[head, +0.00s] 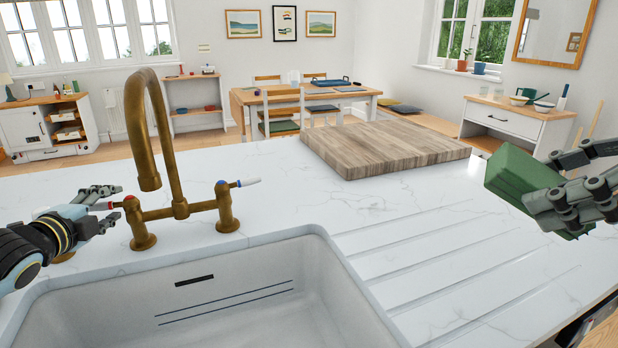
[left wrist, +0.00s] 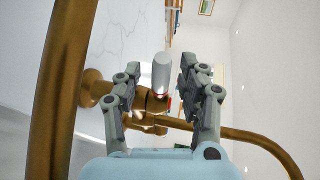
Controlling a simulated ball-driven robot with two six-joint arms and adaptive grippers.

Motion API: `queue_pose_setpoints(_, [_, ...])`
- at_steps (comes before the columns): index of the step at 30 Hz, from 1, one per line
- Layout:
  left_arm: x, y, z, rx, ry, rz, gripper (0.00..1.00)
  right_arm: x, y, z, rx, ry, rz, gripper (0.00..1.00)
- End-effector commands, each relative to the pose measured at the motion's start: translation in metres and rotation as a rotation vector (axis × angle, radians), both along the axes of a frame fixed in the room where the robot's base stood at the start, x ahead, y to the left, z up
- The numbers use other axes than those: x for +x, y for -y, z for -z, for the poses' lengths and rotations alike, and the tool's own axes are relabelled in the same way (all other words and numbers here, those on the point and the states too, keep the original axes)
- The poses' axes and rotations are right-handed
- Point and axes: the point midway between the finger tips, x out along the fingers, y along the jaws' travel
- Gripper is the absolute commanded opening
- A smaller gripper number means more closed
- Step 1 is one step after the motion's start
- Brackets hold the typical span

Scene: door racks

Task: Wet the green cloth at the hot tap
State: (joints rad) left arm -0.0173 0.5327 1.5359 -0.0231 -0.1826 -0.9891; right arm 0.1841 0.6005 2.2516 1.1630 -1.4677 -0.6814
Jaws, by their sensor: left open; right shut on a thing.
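The brass tap (head: 177,209) stands behind the sink, its spout arching above the basin; no water shows. Its hot lever (head: 101,206), at the left beside a red dot, points left toward my left gripper (head: 112,206). That gripper is open, with its fingers on either side of the lever. In the left wrist view, the pale lever end (left wrist: 161,73) shows between the open fingertips (left wrist: 160,75); contact cannot be told. The green cloth (head: 515,174), a thick folded block, is shut in my right gripper (head: 553,190) above the counter at the right, away from the spout.
The white sink (head: 215,300) lies in front of the tap and looks empty. The blue-marked cold lever (head: 238,184) points right. A wooden board (head: 385,148) lies on the marble counter behind. The grooved drainer (head: 455,255) right of the sink is clear.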

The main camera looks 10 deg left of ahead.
Motion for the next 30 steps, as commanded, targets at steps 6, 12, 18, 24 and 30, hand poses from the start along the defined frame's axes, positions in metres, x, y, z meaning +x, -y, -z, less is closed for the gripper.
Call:
queue_pose_setpoints(6, [0.000,0.000,0.000,0.000,0.000,0.000,0.34,0.000,0.000,0.000,0.000,0.000,0.000,0.26])
queue_pose_setpoints(12, [0.000,0.000,0.000,0.001,0.000,0.000,0.08,0.000,0.000,0.000,0.000,0.000,0.000,0.26])
queue_pose_setpoints(18, [-0.001,0.000,0.001,0.001,-0.002,-0.001,0.00,0.000,0.000,0.000,0.000,0.000,0.000,0.26])
queue_pose_setpoints(24, [-0.001,0.000,0.001,0.001,-0.003,-0.001,0.00,0.000,0.000,0.000,0.000,0.000,0.000,0.26])
queue_pose_setpoints(30, [0.007,0.012,0.002,-0.004,-0.003,-0.019,0.00,0.000,0.000,-0.002,0.001,0.000,0.000,0.26])
